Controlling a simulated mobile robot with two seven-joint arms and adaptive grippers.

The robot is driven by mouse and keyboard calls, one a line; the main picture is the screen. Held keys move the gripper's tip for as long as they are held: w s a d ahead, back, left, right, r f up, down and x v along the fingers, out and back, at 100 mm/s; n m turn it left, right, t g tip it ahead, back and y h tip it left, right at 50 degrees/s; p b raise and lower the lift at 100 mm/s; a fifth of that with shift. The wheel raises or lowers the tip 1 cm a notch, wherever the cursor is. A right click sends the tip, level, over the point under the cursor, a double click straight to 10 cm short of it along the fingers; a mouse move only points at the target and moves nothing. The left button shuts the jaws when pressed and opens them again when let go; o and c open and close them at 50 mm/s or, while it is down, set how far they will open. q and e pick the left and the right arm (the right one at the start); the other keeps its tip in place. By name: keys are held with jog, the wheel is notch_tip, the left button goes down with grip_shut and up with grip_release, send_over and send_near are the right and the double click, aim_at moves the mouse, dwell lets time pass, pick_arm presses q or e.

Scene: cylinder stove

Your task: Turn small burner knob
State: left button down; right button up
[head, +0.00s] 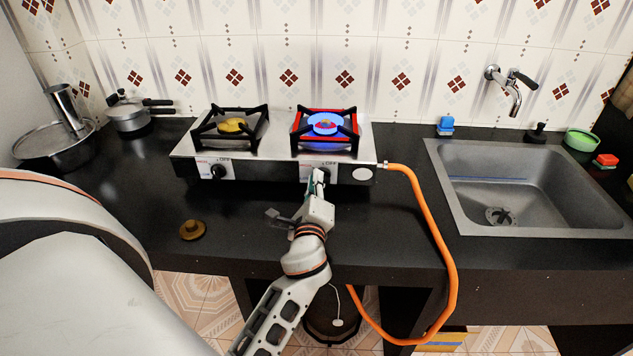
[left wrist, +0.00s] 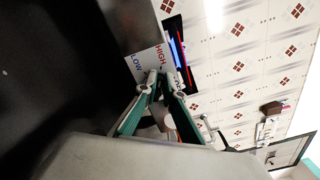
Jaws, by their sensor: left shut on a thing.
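A steel two-burner stove (head: 275,165) stands on the black counter. The left knob (head: 218,171) is black and in plain view. My left gripper (head: 317,174) is at the stove front below the right burner, shut on the right knob, which it hides. In the left wrist view the fingers (left wrist: 160,88) meet at the panel marked HIGH and LOW (left wrist: 146,62). My right gripper is not in view.
An orange hose (head: 440,235) runs from the stove's right side down past the counter edge. A sink (head: 530,185) lies to the right. Pots (head: 135,112) stand at the left, and a small brown lid (head: 192,230) lies on the counter, with bare counter around it.

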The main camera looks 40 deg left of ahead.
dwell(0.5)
pick_arm(q)
jog(key=c, duration=2.2)
grip_release()
jog(key=shift+o, duration=0.2)
jog(key=v, duration=0.7)
jog(key=shift+s+d, duration=0.1)
jog(key=shift+s, duration=0.2)
